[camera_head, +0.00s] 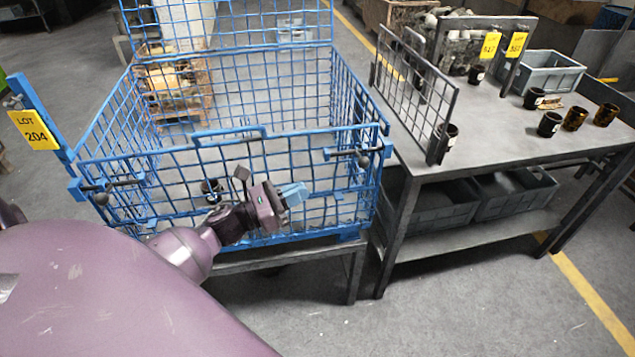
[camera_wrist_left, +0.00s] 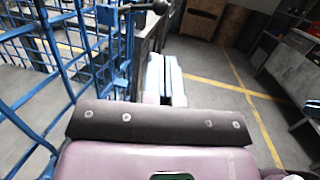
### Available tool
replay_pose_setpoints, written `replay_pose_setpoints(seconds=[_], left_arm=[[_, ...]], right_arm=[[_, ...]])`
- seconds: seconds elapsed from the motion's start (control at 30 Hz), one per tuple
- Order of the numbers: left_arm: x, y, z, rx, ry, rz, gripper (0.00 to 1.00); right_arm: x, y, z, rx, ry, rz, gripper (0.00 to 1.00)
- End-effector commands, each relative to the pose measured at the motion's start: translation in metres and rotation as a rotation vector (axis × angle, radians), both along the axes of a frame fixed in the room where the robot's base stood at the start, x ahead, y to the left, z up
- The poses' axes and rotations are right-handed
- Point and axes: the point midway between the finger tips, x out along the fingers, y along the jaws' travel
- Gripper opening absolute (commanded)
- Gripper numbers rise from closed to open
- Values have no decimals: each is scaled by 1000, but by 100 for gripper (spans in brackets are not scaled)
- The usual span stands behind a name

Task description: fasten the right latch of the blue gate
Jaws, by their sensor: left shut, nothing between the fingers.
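The blue gate (camera_head: 228,133) is the upright wire-mesh front panel of the blue cage, with a raised handle on its top rail. The right latch (camera_head: 345,153) sits near the gate's top right corner. It is a short bar with a dark round knob (camera_head: 363,160); whether the bar is engaged I cannot tell. In the left wrist view the knob (camera_wrist_left: 160,7) shows at the top edge. My left gripper (camera_head: 299,194) is shut and empty, in front of the gate, below and left of the right latch and apart from it. Its pale fingers (camera_wrist_left: 165,78) point forward. My right gripper is not in view.
A left latch (camera_head: 103,187) sits at the gate's other end, near a yellow lot tag (camera_head: 35,130). A grey table (camera_head: 490,125) with dark cups, a grey bin (camera_head: 545,72) and a mesh panel (camera_head: 418,90) stands right of the cage. The floor in front is clear.

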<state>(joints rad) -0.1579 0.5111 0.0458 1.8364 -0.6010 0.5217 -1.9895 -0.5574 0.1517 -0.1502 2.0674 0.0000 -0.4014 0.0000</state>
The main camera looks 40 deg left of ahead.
Motion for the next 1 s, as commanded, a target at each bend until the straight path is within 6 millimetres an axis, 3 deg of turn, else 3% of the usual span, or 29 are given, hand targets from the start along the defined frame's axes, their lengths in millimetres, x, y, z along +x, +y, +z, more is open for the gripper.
replay_pose_setpoints(seconds=[0.23, 0.83, 1.0], left_arm=[[-14, 8, -3, 0, 0, 0, 0], [-14, 8, -3, -3, 1, -1, 0], [-13, 10, -4, -86, 54, -8, 0]], right_arm=[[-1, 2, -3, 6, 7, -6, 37], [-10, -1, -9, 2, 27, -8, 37], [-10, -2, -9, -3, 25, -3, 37]])
